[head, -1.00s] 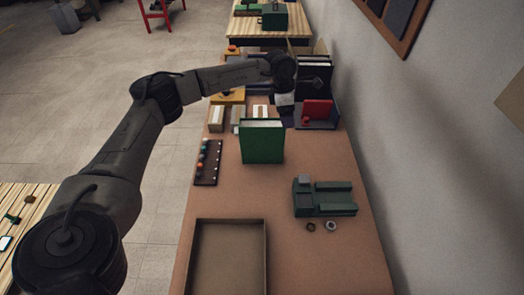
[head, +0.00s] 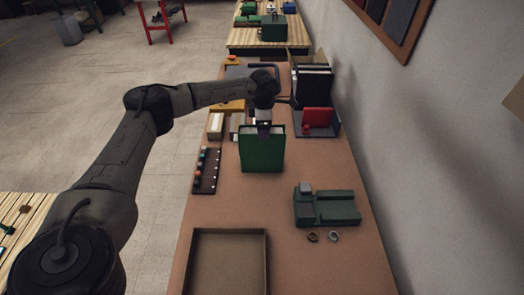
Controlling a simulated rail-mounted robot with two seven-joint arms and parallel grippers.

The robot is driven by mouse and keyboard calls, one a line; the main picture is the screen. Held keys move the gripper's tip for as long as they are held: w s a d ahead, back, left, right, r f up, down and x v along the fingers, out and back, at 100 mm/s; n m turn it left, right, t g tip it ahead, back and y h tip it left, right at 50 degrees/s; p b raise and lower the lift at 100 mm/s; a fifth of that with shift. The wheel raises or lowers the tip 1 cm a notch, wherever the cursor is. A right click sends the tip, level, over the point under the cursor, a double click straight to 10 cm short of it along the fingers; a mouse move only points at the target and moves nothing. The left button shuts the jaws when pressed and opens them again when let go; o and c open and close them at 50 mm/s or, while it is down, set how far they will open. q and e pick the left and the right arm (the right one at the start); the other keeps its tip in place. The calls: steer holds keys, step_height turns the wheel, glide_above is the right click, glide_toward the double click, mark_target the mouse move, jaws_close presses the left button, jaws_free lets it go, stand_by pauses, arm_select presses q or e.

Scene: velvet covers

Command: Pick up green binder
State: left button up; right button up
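The green binder (head: 262,153) stands upright on the brown table in the head view, its green cover facing me. My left arm reaches in from the left, and its gripper (head: 264,131) is at the binder's top edge, pointing down. The fingertips overlap the top of the binder. They are small and dark, so I cannot tell whether they are shut on it or only around it. My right gripper is not in view.
An open brown tray (head: 228,234) lies at the front left. A green block-like fixture (head: 327,207) with two small rings sits at right. A dark strip with coloured balls (head: 206,171) lies left of the binder. Black binders (head: 314,80) and a red item (head: 317,120) stand behind.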

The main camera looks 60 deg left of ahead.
arm_select(q)
glide_above(262, 150)
steer(key=w+a, duration=0.1)
steer(key=a, duration=0.1)
steer(key=shift+f, duration=2.55)
steer(key=shift+w+a, duration=0.1)
steer(key=shift+w, duration=0.05)
steer(key=shift+c, duration=0.2)
steer(key=c, duration=1.5)
jaws_close()
steer(key=shift+r, duration=0.15)
